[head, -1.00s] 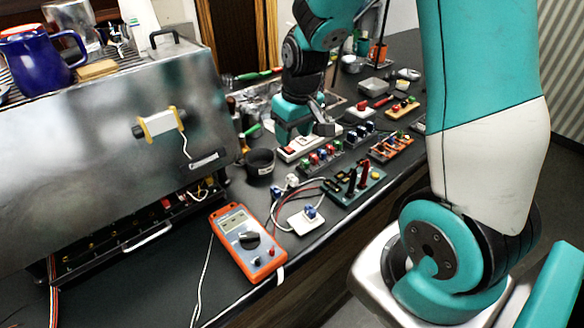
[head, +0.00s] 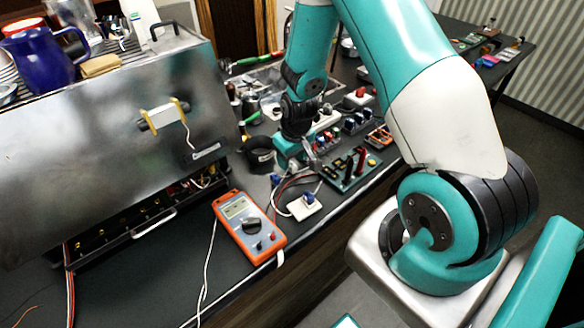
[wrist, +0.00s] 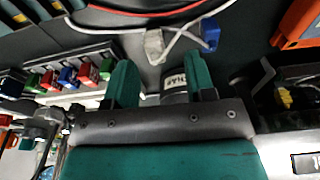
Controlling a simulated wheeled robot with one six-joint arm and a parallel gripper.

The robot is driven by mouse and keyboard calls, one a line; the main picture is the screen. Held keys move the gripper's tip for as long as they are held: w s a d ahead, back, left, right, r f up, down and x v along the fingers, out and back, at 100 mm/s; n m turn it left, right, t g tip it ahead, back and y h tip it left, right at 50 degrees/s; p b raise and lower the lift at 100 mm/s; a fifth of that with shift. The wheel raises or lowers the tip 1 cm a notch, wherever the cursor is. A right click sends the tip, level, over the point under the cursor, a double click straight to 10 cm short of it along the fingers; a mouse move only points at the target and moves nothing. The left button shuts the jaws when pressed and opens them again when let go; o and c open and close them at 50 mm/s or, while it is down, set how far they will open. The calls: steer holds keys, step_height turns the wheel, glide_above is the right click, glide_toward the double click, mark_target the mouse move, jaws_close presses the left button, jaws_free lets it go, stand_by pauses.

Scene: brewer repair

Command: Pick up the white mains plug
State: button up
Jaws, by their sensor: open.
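In the wrist view, my gripper (wrist: 161,80) has its two green fingers apart. A pale, rounded piece with a printed label (wrist: 174,84) shows between them, closer to the right finger. It looks like the white mains plug, but the gripper body covers its near side and I cannot be sure. I cannot tell whether a finger touches it. In the head view, my gripper (head: 291,152) is low over the bench, and the plug cannot be made out there.
An orange multimeter (head: 249,226) lies in front, beside a white block with a blue connector (head: 304,205). A green board with probes (head: 352,168) is to the right. A dark cup (head: 259,153) stands left of my gripper, near the steel brewer (head: 90,150).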

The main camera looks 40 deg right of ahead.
mark_target(292, 165)
steer(key=shift+w+d+f+p, duration=0.15)
steer(key=shift+f+p, duration=0.3)
steer(key=shift+f, duration=0.6)
steer(key=shift+w+d+f+p, duration=0.15)
steer(key=shift+f+p, duration=0.25)
steer(key=shift+f, duration=0.6)
jaws_close()
